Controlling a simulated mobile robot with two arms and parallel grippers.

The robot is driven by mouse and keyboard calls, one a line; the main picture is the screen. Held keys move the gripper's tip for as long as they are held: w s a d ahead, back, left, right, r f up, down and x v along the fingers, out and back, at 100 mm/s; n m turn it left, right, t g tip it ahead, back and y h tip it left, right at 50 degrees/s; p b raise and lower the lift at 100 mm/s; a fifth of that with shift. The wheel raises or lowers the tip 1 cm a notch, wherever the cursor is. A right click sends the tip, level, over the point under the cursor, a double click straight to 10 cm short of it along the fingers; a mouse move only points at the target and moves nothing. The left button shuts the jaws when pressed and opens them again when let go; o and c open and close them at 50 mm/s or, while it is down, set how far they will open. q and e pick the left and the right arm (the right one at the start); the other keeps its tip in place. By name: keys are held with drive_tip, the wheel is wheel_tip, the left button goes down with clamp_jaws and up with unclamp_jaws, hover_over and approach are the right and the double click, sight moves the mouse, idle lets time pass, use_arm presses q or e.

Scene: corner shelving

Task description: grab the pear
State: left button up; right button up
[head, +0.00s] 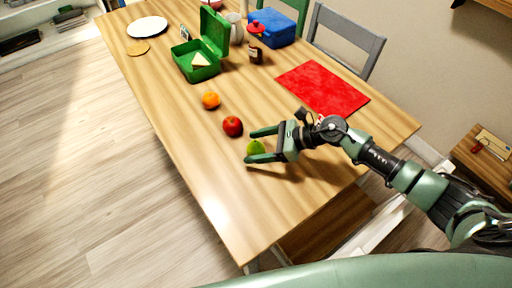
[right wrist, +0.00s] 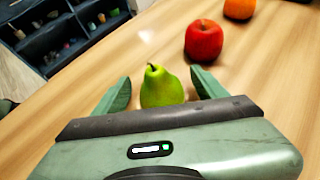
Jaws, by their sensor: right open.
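The green pear (head: 255,147) is on the wooden table, between the fingers of my right gripper (head: 254,145). In the right wrist view the pear (right wrist: 162,88) stands upright with its stem up, between the two fingertips of the right gripper (right wrist: 160,85). The fingers are spread, with a visible gap on each side of the pear. The pear's lower part is hidden by the gripper body in the wrist view. My left gripper is not in view.
A red apple (head: 232,126) and an orange (head: 211,100) lie beyond the pear on the table (head: 190,135). A red mat (head: 322,88), an open green lunch box (head: 185,70), a blue box (head: 272,27), a bottle (head: 256,52) and a plate (head: 147,27) are farther off. The near table end is clear.

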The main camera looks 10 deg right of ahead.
drive_tip(key=c, duration=1.4)
drive_tip(key=shift+c, duration=0.2)
